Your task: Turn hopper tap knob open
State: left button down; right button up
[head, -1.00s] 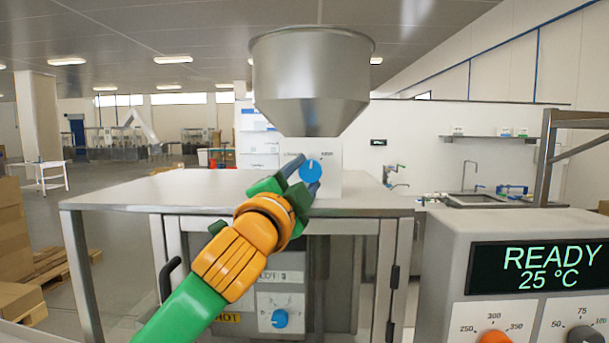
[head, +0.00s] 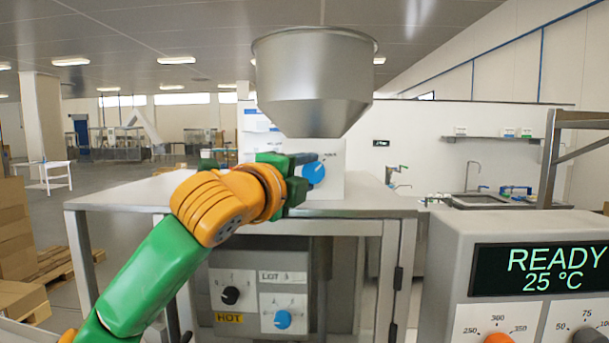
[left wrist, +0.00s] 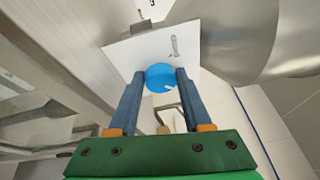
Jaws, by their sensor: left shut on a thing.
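The blue tap knob (head: 314,173) is on the front of a white box (head: 332,186) below the metal hopper (head: 315,75). A short pale mark on the knob points to the upper right in the head view. My left gripper (head: 308,168) is shut on the knob, its arm coming in from the lower left. In the left wrist view the two grey fingers (left wrist: 159,82) sit on either side of the blue knob (left wrist: 161,75). The lettering on the white box is partly hidden by the gripper and too small to read. My right gripper is not in view.
A metal table (head: 355,204) stands under the hopper. Below it is a panel with a black knob (head: 231,295) and another blue knob (head: 282,319). A machine with a display reading READY 25 °C (head: 545,270) stands at the right front.

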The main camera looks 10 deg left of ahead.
pick_arm(q)
jog(key=shift+w+f, duration=0.1)
jog(key=shift+f, duration=0.25)
jog(key=c, duration=0.6)
grip_release()
jog(key=shift+o, duration=1.3)
jog(key=shift+s+d+r, duration=0.1)
jog(key=shift+s, duration=0.1)
jog(key=shift+d+r, duration=0.1)
jog(key=shift+r, duration=0.05)
jog(key=s+b, duration=0.2)
jog(key=shift+s+a+f+b, duration=0.3)
jog(key=shift+f+b, duration=0.05)
jog(key=shift+f, duration=0.05)
jog(key=s, duration=0.1)
jog(key=s+b, duration=0.1)
jog(key=s, duration=0.2)
jog(key=shift+s+a+r+b, duration=0.3)
jog(key=shift+a+r+b, duration=0.05)
jog(key=shift+r, duration=0.05)
jog(key=shift+w, duration=0.1)
